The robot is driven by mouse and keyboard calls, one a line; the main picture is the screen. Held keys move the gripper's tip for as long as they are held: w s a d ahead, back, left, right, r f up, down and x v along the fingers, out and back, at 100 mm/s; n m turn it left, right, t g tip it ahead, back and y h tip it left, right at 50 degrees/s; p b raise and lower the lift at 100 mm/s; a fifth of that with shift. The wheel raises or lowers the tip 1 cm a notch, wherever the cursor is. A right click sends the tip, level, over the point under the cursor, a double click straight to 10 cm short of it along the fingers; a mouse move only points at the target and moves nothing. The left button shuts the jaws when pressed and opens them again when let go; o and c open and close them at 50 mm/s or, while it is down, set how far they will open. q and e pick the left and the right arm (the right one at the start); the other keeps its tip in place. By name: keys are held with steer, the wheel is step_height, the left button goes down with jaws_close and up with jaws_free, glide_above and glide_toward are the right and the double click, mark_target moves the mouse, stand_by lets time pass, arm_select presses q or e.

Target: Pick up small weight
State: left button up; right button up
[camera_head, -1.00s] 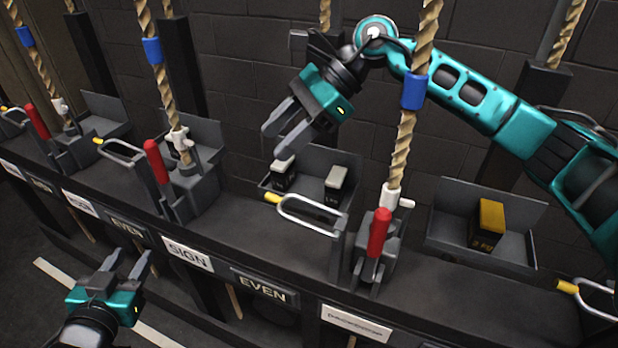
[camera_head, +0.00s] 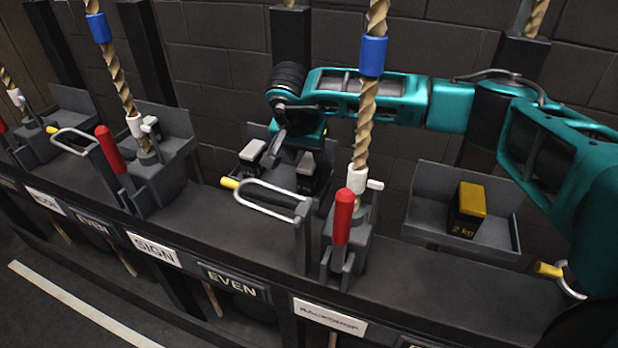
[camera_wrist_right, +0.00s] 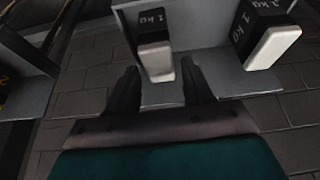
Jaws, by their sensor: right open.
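Two small dark weights with pale tops, both marked 1 kg in the right wrist view, stand in a grey tray (camera_wrist_right: 207,30). In the head view, the left one (camera_head: 252,153) stands clear and the right one (camera_head: 306,168) is partly hidden beneath my right gripper (camera_head: 292,150). In the right wrist view, my right gripper (camera_wrist_right: 160,75) is open, with its fingertips on either side of the nearer weight (camera_wrist_right: 157,50). Contact cannot be told. The other weight (camera_wrist_right: 270,45) is outside the fingers. My left gripper is not in view.
A yellow-topped 2 kg weight (camera_head: 467,210) sits in the tray to the right. A curved metal handle (camera_head: 265,198), a red lever (camera_head: 342,222) and a hanging rope (camera_head: 366,110) stand in front of or near the tray. A brick wall is behind.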

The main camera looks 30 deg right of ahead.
mark_target(309, 160)
steer(key=b+x, duration=0.1)
steer(key=x, duration=0.4)
steer(key=shift+d+f+b, duration=0.2)
steer(key=shift+f+b, duration=0.1)
steer(key=shift+b, duration=0.1)
jaws_close()
steer(key=shift+w+r, duration=0.15)
stand_by(0.4)
